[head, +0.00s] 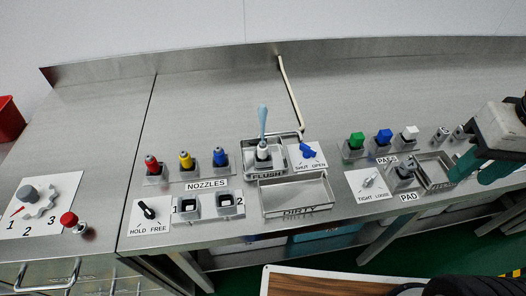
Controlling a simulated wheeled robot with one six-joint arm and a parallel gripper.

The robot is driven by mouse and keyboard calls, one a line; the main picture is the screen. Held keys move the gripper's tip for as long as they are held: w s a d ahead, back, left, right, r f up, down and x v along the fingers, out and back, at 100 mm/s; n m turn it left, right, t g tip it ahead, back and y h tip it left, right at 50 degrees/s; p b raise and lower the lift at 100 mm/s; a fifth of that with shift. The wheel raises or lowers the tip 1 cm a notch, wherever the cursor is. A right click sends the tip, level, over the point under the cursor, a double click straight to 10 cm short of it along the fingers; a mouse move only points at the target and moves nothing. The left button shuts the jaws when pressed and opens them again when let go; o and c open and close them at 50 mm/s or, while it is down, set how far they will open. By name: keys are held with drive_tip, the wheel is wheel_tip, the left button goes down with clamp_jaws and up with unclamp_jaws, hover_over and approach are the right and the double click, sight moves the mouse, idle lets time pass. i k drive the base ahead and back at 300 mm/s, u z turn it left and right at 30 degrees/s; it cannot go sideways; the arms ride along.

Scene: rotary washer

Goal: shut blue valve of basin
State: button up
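The blue valve (308,151) is a small blue handle on a white plate marked SHUT and OPEN. Its narrow end seems to point down and right, towards the OPEN side, but it is too small to be sure. The plate stands just right of the grey basin marked FLUSH (258,167), which holds a white nozzle with a pale blue upright piece. My gripper (473,181), with dark teal fingers, is at the far right, above the counter and well away from the valve. Its fingers appear apart, with nothing seen between them.
A tray marked DIRTY (296,197) lies in front of the basin. Red, yellow and blue nozzles (220,157) stand to its left. Green, blue and white pads (383,138) stand between the valve and my gripper. The counter (215,105) behind is mostly clear, with a thin pale strip.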

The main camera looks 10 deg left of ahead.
sight(308, 151)
drive_tip(key=u, duration=0.15)
drive_tip(key=k, duration=0.5)
drive_tip(key=u, duration=0.55)
drive_tip(key=k, duration=0.75)
drive_tip(key=u, duration=0.9)
drive_tip(key=i, duration=0.75)
drive_tip(key=z, duration=0.45)
drive_tip(key=i, duration=0.75)
drive_tip(key=z, duration=0.7)
